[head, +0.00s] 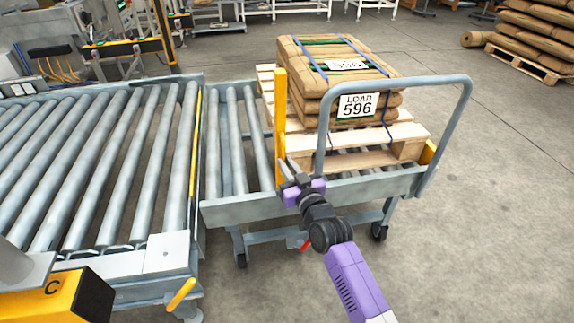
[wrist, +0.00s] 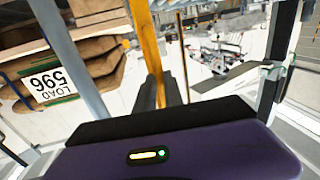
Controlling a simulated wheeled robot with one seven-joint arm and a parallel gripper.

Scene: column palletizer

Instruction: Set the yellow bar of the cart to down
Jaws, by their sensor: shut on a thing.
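In the wrist view the yellow bar (wrist: 146,40) runs down between my dark fingers. My gripper (head: 288,168) is at the lower part of the bar, just above the cart's near side rail. In the wrist view my gripper (wrist: 161,92) is shut on the bar, though the fingers hide the contact itself.
A wooden pallet (head: 375,160) with brown sacks labelled LOAD 596 (head: 357,105) sits on the cart. A grey hoop handle (head: 466,110) rises close to my gripper's right. A roller conveyor (head: 100,170) adjoins the cart at left.

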